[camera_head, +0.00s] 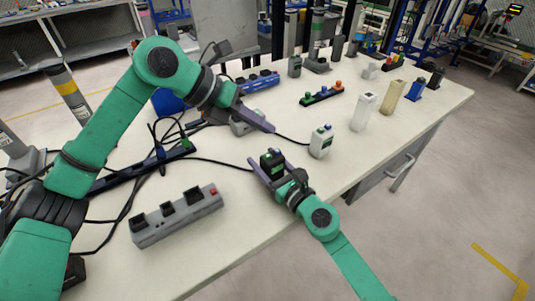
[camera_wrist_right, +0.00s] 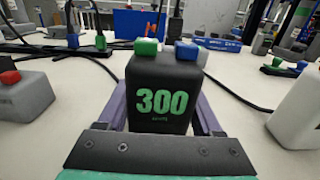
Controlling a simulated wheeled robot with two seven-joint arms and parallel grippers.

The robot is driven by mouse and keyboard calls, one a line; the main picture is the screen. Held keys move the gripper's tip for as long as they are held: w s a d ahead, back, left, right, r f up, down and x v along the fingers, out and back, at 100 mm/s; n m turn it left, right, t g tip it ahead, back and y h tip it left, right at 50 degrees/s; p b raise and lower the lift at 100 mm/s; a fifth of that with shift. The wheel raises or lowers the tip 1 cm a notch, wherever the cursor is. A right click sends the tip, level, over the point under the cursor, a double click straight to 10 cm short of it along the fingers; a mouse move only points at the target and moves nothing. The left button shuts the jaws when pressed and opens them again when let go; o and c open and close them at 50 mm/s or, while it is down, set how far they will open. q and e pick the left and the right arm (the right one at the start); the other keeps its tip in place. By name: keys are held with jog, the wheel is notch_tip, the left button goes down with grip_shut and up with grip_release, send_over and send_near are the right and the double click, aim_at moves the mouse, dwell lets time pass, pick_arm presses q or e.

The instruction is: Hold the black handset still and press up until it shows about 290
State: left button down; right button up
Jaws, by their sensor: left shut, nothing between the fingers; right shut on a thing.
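The black handset (camera_head: 272,163) stands upright over the white table, between the fingers of my right gripper (camera_head: 266,160). In the right wrist view the handset (camera_wrist_right: 160,118) shows a green 300. A green button (camera_wrist_right: 146,46) and a blue button (camera_wrist_right: 186,50) sit on its top; which one is up I cannot tell. My right gripper is shut on the handset's sides. My left gripper (camera_head: 268,128) is shut and empty, above and behind the handset, apart from it.
A white handset (camera_head: 320,143) stands right of the black one. A grey power strip (camera_head: 178,217) lies at the front left. Black cables cross the left side. The table's front right edge is near my right arm.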

jog(key=o, duration=1.5)
